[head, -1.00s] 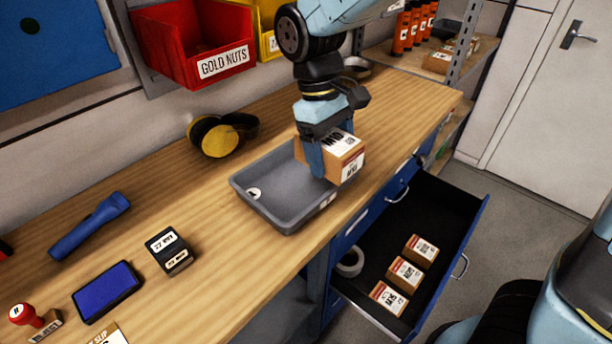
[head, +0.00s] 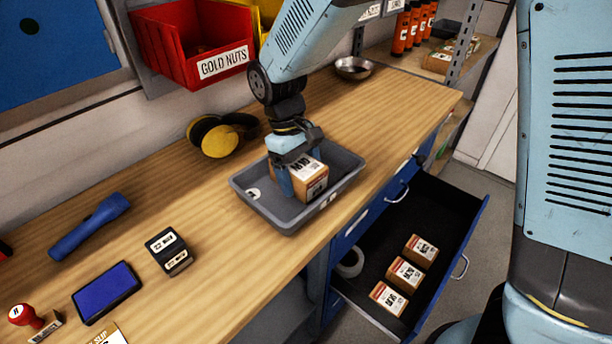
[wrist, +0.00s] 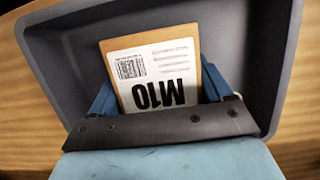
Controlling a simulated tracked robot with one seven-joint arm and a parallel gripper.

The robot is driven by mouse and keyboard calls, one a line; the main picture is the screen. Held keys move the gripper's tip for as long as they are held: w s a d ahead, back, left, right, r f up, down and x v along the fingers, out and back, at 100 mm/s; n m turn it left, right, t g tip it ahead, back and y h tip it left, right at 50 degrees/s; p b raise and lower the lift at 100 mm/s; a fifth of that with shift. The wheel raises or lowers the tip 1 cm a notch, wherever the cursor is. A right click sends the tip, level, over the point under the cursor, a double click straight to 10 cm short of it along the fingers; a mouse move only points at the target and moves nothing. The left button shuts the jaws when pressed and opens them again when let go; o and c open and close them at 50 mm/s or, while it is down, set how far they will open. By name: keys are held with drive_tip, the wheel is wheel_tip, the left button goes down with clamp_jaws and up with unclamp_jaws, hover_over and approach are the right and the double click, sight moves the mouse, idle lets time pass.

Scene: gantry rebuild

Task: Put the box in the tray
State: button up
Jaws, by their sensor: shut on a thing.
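A cardboard box (head: 312,180) with a white label is held in my gripper (head: 298,182), inside the outline of the grey tray (head: 257,208) on the workbench. In the wrist view the box (wrist: 158,75) shows an "M10" label between the two blue fingers of my gripper (wrist: 160,100). The tray (wrist: 72,60) surrounds it there, with its floor and walls visible. My gripper is shut on the box. I cannot tell whether the underside of the box touches the tray floor.
An open drawer (head: 440,225) below the bench holds several similar boxes (head: 405,272) and a tape roll (head: 350,263). Yellow ear defenders (head: 220,138) lie behind the tray.

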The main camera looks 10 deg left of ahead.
drive_tip(key=shift+f, duration=0.3)
drive_tip(key=shift+f, duration=0.15)
drive_tip(key=o, duration=1.3)
drive_tip(key=shift+o, duration=0.2)
drive_tip(key=v, duration=1.2)
drive_tip(key=shift+s, duration=0.1)
drive_tip(key=shift+d, duration=0.1)
